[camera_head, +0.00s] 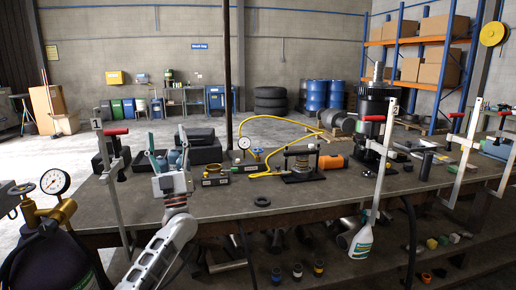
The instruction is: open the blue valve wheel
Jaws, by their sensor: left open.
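The blue valve wheel (257,152) is small in the picture. It sits beside a round pressure gauge (243,143) on a low fitting near the middle of the workbench, by a yellow hose (272,117). My left gripper (168,143) is at the left part of the bench, fingers pointing up and away, open. I see nothing held in it. It is well to the left of the wheel and apart from it. My right gripper is not in view.
The workbench (300,199) has clear room along its front. Dark bins (203,147) stand behind my left gripper. Upright bar clamps (113,185) with red handles rise at the edge.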

